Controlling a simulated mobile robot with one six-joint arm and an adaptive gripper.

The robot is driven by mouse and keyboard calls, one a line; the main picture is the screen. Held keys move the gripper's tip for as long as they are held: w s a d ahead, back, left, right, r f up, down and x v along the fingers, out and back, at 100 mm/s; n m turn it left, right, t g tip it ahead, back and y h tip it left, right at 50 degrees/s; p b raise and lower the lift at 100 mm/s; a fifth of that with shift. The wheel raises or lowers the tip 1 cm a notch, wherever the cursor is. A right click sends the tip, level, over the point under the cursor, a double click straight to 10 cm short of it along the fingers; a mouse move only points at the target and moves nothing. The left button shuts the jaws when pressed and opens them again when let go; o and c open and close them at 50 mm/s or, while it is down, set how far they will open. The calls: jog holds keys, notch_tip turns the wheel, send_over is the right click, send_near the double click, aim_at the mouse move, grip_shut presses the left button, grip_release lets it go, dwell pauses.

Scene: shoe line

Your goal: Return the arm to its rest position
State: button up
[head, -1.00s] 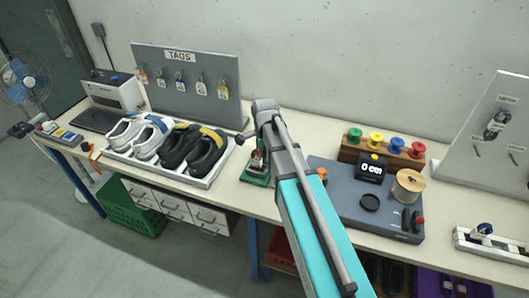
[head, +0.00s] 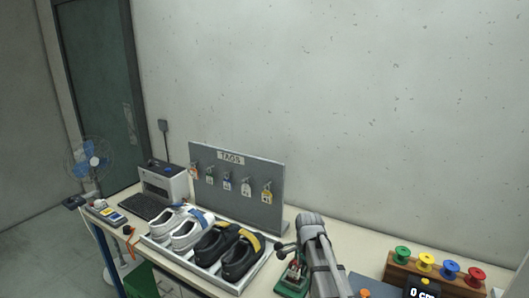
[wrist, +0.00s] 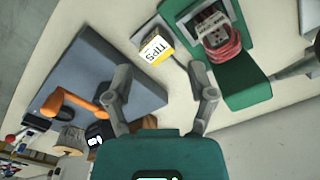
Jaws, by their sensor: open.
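My gripper (wrist: 161,75) shows in the wrist view with its two grey fingers spread apart and nothing between them. Beyond the fingers lie a pale bench top, a small yellow and white box marked TIPS (wrist: 157,48) and a green device (wrist: 245,88) with a red coil (wrist: 222,50). In the head view my arm (head: 318,258) rises from the bottom edge, right of the shoe tray. The fingers cannot be made out there.
A tray (head: 205,278) holds white shoes (head: 184,232) and black shoes (head: 240,260). A grey TAGS board (head: 240,190) stands behind. A printer (head: 164,184) is at left. A spool rack (head: 440,278) is at right.

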jog(key=s+d+n, duration=0.2)
jog(key=s+n, duration=1.1)
jog(key=s, duration=0.1)
jog(key=shift+s, duration=0.15)
